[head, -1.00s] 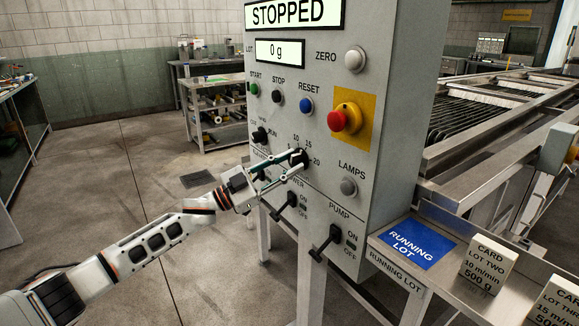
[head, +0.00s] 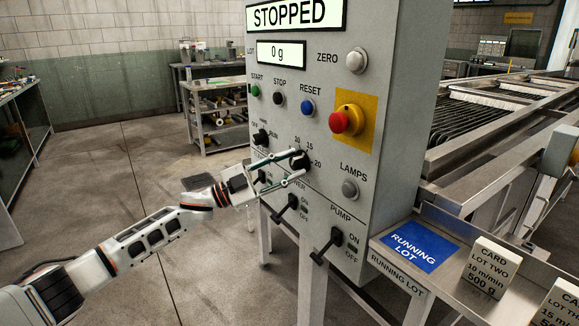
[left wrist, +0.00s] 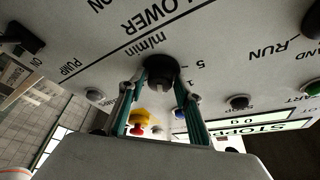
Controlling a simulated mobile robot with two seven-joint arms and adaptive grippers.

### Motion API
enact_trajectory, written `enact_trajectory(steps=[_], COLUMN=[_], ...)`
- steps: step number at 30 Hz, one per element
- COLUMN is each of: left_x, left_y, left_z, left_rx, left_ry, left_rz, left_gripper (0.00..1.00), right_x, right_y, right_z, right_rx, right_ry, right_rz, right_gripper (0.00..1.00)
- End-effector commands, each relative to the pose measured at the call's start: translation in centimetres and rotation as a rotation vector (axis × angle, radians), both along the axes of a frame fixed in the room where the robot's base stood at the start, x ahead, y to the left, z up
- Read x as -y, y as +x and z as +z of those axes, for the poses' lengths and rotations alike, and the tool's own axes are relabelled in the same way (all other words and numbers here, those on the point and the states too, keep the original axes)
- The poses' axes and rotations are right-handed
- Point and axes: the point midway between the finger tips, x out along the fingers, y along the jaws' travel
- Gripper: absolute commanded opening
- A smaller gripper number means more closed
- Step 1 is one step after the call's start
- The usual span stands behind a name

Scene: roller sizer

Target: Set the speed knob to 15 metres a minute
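The black speed knob (head: 300,160) sits on the grey panel, with 10, 15 and 20 printed round its upper and right side. Its pointer is too small to read. In the left wrist view the knob (left wrist: 160,70) stands under the "m/min" label, with a 5 mark beside it. My left gripper (head: 297,166) is at the knob, its fingers apart. In the left wrist view the two fingers (left wrist: 160,88) lie on either side of the knob's near end, with a gap between them; contact cannot be told. My right gripper is not in view.
Near the knob are the run selector (head: 261,137), a lever switch (head: 287,207), the pump lever (head: 327,244), the red emergency button (head: 345,121) and the lamps button (head: 349,189). The display (head: 295,14) reads STOPPED. A card (head: 487,267) stands on the shelf at right.

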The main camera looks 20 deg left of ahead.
Motion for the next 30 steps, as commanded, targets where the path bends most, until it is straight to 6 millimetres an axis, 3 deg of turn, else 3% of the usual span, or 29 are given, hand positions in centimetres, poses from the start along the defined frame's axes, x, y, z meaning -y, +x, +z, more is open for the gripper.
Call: enact_trajectory(steps=[14,30], left_x=[-0.6,-8.0], left_y=[-0.4,-6.0], left_z=[-0.3,-3.2], left_rx=[-0.002,-0.003], left_ry=[-0.001,0.0], left_rz=[0.001,0.001], left_gripper=[0.42,0.42], right_x=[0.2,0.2], right_y=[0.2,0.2], right_z=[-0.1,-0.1], right_rx=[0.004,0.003], right_ry=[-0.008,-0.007], right_rz=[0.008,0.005], right_gripper=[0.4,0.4])
